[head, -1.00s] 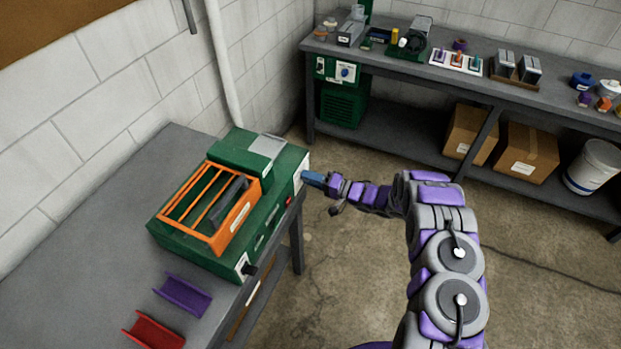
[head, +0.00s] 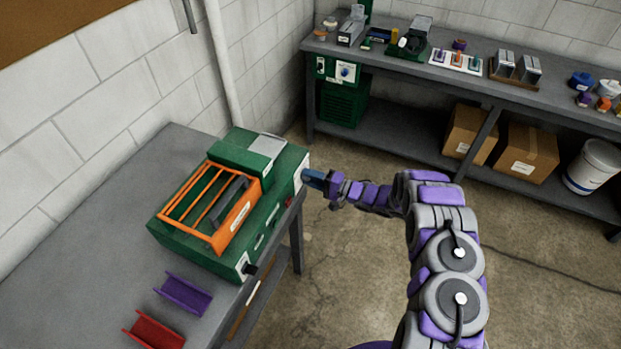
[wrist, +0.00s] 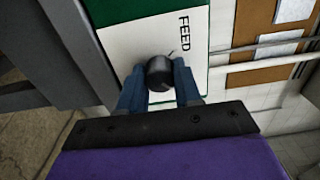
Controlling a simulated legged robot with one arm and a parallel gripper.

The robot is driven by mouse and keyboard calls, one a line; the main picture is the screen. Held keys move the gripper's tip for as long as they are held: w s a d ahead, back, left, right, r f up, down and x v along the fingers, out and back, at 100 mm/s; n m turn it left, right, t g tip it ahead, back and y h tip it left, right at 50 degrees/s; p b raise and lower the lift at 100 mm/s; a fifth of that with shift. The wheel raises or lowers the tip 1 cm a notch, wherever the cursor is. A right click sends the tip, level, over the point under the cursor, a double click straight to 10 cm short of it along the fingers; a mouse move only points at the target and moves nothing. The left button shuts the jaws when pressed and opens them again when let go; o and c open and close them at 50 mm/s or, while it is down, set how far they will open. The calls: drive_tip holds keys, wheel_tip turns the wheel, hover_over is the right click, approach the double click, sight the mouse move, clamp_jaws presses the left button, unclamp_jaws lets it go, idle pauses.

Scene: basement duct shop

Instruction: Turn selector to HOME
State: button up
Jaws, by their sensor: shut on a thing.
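The green machine (head: 190,243) with an orange guard (head: 236,227) stands on the grey table. In the wrist view its white label plate (wrist: 125,45) carries the word FEED, and a black round selector knob (wrist: 160,72) sits on it. My gripper (head: 313,177) is at the right end of the machine's front. In the wrist view my gripper (wrist: 158,92) has its blue fingers on both sides of the knob, shut on it. The word HOME is not readable in either view. A second black knob (head: 251,270) sits at the machine's near end.
A purple channel piece (head: 183,294) and a red one (head: 153,331) lie on the near table (head: 75,235). A back bench (head: 420,70) holds several tools and parts. Cardboard boxes and a white bucket (head: 592,166) stand beneath it. The floor between is open.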

drive_tip(key=o, duration=0.6)
drive_tip(key=shift+w+d, duration=0.15)
drive_tip(key=shift+d, duration=0.05)
drive_tip(key=o, duration=0.3)
drive_tip(key=shift+w+f, duration=0.15)
drive_tip(key=shift+f, duration=0.05)
drive_tip(key=shift+o, duration=0.7)
drive_tip(key=shift+r, duration=0.1)
drive_tip(key=shift+s, duration=0.2)
drive_tip(key=v, duration=1.7)
drive_tip(key=shift+d, duration=0.2)
